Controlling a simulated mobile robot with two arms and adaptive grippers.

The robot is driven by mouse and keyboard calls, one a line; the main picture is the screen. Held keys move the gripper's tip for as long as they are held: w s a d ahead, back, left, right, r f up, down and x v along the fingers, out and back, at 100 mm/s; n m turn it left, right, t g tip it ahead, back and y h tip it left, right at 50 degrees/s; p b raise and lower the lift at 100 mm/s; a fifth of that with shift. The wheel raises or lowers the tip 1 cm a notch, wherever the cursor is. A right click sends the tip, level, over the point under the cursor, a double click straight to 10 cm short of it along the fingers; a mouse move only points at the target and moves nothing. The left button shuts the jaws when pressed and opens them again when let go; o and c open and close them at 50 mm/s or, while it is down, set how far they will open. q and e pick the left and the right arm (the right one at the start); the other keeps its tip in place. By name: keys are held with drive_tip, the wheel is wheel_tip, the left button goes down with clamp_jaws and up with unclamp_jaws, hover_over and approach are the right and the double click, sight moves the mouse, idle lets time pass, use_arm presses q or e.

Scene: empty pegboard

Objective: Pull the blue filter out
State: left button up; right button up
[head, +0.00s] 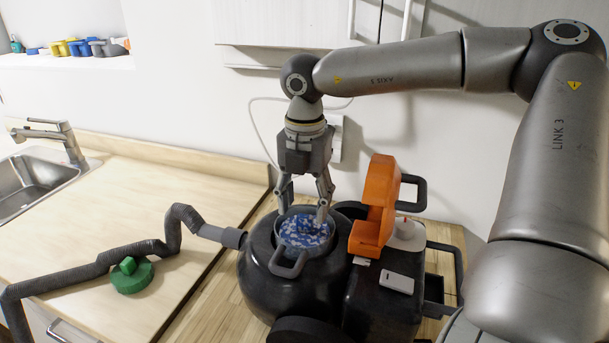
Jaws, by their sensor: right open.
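The blue filter (303,232) is a round, blue-and-white mottled piece. It sits in the top opening of a black, rounded vacuum-like machine (290,285). A handle (290,266) shows at the near side of the opening. My right gripper (303,212) points straight down over the filter, its fingers spread apart and their tips at the filter's level. I cannot tell whether the tips touch it. The fingers hide part of its far edge. My left gripper is not in view.
An orange part (377,205) stands open on the machine, right of the filter. A grey hose (130,255) runs over the counter (165,210) beside a green object (132,276). A sink (32,182) is at left. Colored items (85,47) stand on a shelf.

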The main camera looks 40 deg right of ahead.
sight(305, 216)
drive_tip(key=shift+f+p, duration=0.3)
drive_tip(key=shift+f, duration=1.7)
drive_tip(key=shift+c, duration=0.3)
drive_tip(key=c, duration=1.1)
drive_tip(key=shift+o, duration=0.2)
drive_tip(key=shift+r+p, duration=1.15)
drive_tip(key=shift+r, duration=2.15)
